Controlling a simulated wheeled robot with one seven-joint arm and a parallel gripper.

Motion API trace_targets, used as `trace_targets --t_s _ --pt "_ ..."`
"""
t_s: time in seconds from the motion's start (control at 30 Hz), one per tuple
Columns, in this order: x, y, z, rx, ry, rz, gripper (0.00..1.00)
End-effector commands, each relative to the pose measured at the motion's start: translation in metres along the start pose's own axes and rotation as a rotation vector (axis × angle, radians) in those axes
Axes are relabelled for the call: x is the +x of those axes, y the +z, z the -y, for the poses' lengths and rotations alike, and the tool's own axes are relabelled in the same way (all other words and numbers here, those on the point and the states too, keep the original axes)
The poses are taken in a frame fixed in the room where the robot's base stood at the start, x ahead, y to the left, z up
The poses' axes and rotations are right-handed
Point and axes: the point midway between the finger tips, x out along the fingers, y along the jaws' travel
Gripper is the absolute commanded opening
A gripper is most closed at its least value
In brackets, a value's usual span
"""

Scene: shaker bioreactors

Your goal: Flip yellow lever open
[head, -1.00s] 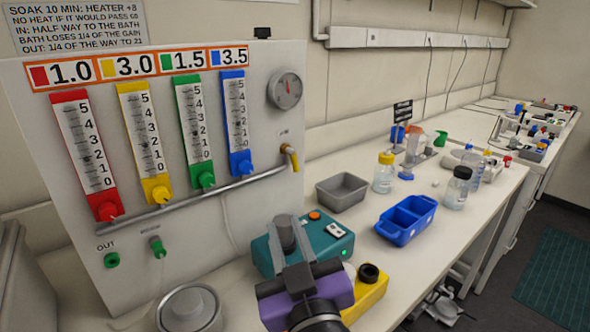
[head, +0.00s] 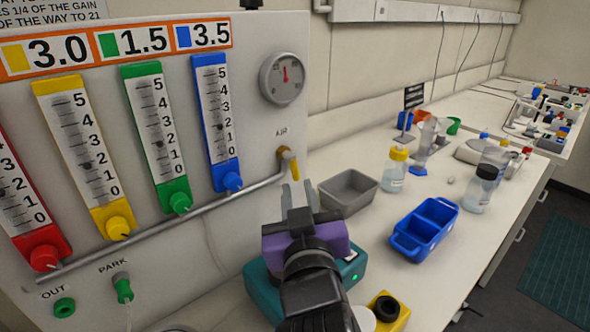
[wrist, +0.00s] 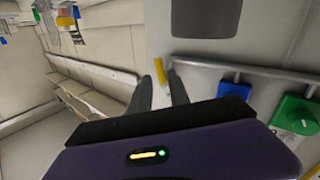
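The yellow lever (head: 291,165) sits on a brass valve at the right end of the grey pipe, under the AIR label on the white panel. It hangs down and slightly right in the head view. In the wrist view the yellow lever (wrist: 160,71) shows just beyond and between the fingertips. My gripper (head: 297,188) is just below and in front of the lever, fingers pointing at the panel. In the wrist view my gripper (wrist: 161,72) has its two dark fingers apart with nothing held. Whether a finger touches the lever is unclear.
A pressure gauge (head: 283,78) is above the valve. Coloured flow meters with knobs, such as the blue knob (head: 232,182), line the panel at left. A grey bin (head: 348,192), blue tray (head: 425,229) and bottles stand right. A teal device (head: 262,292) is beneath my gripper.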

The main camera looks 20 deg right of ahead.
Motion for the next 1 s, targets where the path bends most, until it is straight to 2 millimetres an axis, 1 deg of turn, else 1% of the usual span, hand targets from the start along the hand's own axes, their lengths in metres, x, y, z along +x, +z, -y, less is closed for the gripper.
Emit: trace_targets --t_s 0.03,0.1,0.3,0.4,0.5,0.73,0.77,0.8,0.87,1.0 --pt "0.009 -0.002 -0.002 0.001 0.003 0.002 0.22" --pt "0.020 -0.002 -0.001 0.001 0.002 0.001 0.22" --pt "0.047 -0.001 -0.001 0.000 0.002 0.000 0.22" --pt "0.054 -0.001 0.000 0.000 0.000 0.000 0.22" --pt "0.058 0.000 0.000 0.000 0.000 0.000 0.22" --pt "0.058 0.000 0.000 0.001 0.000 0.000 0.22" --pt "0.058 0.000 0.000 0.001 0.000 0.000 0.19" --pt "0.058 0.000 0.000 0.001 0.000 0.000 0.11" --pt "0.058 0.000 0.000 0.001 0.000 0.000 0.00" --pt "0.058 0.000 0.000 0.001 0.000 0.000 0.00"
